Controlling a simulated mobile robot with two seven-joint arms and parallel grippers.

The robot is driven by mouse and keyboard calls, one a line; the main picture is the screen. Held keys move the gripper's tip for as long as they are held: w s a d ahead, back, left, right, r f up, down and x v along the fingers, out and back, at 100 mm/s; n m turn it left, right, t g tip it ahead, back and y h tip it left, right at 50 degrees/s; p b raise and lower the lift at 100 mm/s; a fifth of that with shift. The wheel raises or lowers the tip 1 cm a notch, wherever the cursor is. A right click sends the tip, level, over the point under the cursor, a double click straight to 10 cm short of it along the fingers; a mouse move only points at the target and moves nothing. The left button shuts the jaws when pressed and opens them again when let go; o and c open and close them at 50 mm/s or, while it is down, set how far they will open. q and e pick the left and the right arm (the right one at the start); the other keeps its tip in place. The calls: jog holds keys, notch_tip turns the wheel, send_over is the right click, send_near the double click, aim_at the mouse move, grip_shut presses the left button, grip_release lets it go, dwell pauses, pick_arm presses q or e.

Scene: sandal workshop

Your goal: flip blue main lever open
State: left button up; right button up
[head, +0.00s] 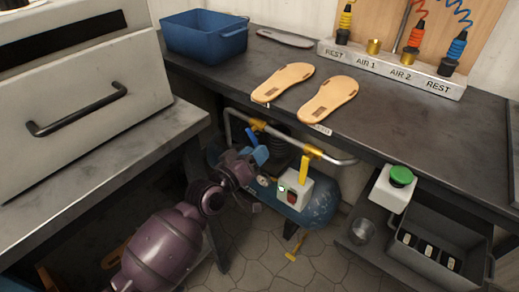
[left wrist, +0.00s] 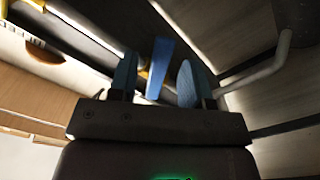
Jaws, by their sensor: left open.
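The blue main lever (head: 249,137) hangs from a yellow valve (head: 258,125) on the grey pipe under the bench, pointing downward. My left gripper (head: 256,154) is at the lever, with its blue-tipped fingers open. In the left wrist view the lever (left wrist: 160,66) shows between the two fingers of the gripper (left wrist: 156,75), apart from the right one. Whether it touches the left finger I cannot tell. The gripper partly hides the lever in the head view. My right gripper is not in view.
A yellow lever (head: 303,169) hangs from a second valve on the same pipe (head: 285,143). A blue tank (head: 319,203) with a switch box (head: 295,189) stands below. Two sandal soles (head: 283,82) lie on the bench (head: 215,75) above. A green button (head: 401,176) is at the right.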

pick_arm(q)
jog(key=shift+x, duration=1.15)
grip_shut()
